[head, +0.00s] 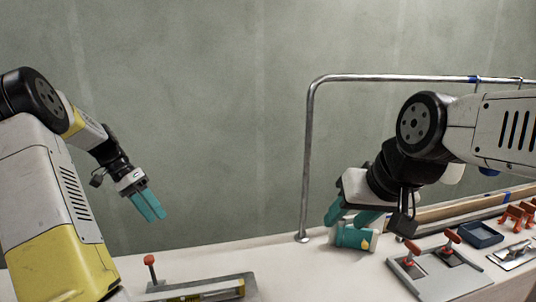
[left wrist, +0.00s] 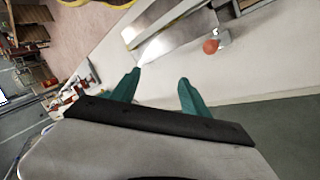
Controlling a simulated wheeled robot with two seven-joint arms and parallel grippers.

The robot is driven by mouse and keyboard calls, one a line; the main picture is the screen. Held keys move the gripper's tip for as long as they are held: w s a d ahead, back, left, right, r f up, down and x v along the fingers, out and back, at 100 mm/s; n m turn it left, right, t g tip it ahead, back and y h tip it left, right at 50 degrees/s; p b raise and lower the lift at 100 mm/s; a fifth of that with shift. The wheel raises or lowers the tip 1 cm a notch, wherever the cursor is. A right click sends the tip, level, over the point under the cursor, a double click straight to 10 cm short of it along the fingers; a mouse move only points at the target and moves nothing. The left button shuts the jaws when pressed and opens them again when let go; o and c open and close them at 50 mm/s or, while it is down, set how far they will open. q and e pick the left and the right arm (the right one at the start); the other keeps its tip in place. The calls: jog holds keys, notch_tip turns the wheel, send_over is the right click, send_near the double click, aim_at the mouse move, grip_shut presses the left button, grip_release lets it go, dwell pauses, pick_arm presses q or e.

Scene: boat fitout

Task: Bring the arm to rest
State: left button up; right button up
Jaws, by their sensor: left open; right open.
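My left arm comes in from the left in the head view. Its gripper (head: 150,206) hangs in the air against the green-grey wall, above the bench's back edge, fingers pointing down. In the left wrist view the left gripper (left wrist: 160,77) has its two teal fingers apart with nothing between them. My right arm reaches in from the right, and its gripper (head: 350,218) is open, low over the bench, tilted down to the left.
A metal rail (head: 306,150) rises from the bench (head: 290,260). A plate with red-handled clamps (head: 440,272), a dark blue tray (head: 478,235) and orange brackets (head: 516,214) lie at right. A grey tray (head: 205,290) and a red-knobbed post (head: 151,268) are at front left.

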pick_arm(q)
jog(key=s+d+r+n+t+y, duration=0.1)
jog(key=s+d+r+y, duration=0.1)
jog(key=s+d+r, duration=0.3)
jog(key=s+d+r+n+t+y, duration=0.1)
jog(key=s+d+r+y, duration=0.1)
jog(key=d+r, duration=0.45)
jog(key=s+d+r+n+t, duration=0.1)
jog(key=s+d+n+t, duration=0.2)
jog(key=s, duration=1)
jog(key=d+t, duration=0.2)
jog(key=d, duration=0.3)
jog(key=shift+s+d+r, duration=0.15)
jog(key=shift+r, duration=0.2)
